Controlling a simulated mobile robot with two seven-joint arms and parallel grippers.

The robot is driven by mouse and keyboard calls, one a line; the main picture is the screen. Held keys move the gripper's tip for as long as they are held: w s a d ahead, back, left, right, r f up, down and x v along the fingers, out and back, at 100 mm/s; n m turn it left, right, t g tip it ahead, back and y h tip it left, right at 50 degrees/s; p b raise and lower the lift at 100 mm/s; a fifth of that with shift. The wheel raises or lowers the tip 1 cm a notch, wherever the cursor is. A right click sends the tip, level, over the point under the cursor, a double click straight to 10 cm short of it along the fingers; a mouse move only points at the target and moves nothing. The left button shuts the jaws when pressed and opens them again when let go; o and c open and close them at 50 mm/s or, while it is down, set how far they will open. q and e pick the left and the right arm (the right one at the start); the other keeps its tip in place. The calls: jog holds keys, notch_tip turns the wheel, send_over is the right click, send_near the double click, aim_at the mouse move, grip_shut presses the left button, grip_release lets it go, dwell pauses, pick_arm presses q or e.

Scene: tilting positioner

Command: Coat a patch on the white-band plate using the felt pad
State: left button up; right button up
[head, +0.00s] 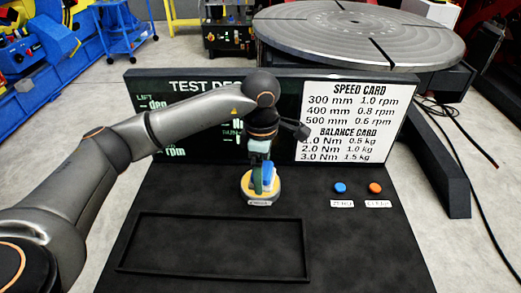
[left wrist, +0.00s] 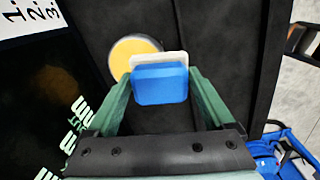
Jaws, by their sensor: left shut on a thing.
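My left gripper (head: 262,178) points down over the middle of the dark table and is shut on a blue block, the felt pad (head: 268,172). In the left wrist view the pad (left wrist: 160,85) sits between the two green fingers, with a white layer on its far side. Below it a round yellow plate with a pale rim (head: 277,190) lies on the table, with a small label at its front. The plate also shows in the left wrist view (left wrist: 128,49), partly hidden by the pad. I cannot tell whether pad and plate touch. My right gripper is not in view.
An empty shallow black tray (head: 215,277) lies in front. Blue (head: 340,187) and orange (head: 375,188) buttons with labels are to the right. A dark display panel (head: 190,90) with a white speed card (head: 350,120) stands behind. A large round metal turntable (head: 350,35) is beyond it.

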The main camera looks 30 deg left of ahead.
pick_arm(q)
jog(key=n, duration=0.2)
jog(key=w+a+n, duration=0.1)
jog(key=n, duration=0.2)
jog(key=w+n+p, duration=0.1)
jog(key=n, duration=0.1)
jog(key=shift+w+a+r+n, duration=0.15)
jog(key=shift+w+r+n, duration=0.15)
jog(key=shift+n, duration=0.1)
jog(key=f+n+b, duration=0.1)
jog(key=f+n, duration=0.1)
jog(key=w+a+f+n+b, duration=0.1)
jog(key=f+n, duration=0.1)
jog(key=n, duration=0.1)
jog(key=f+n+b, duration=0.1)
jog(key=n, duration=0.1)
jog(key=shift+w+a+f+n+b, duration=0.2)
jog(key=shift+w+f+n+b, duration=0.1)
jog(key=shift+w+f+n, duration=0.1)
jog(key=shift+f, duration=0.15)
jog(key=shift+s+f+b, duration=0.1)
jog(key=shift+f+b, duration=0.25)
jog(key=shift+f, duration=0.25)
dwell(1.1)
jog(key=shift+r, duration=0.1)
notch_tip(320, 180, up, 7)
jog(key=p, duration=0.5)
dwell(0.4)
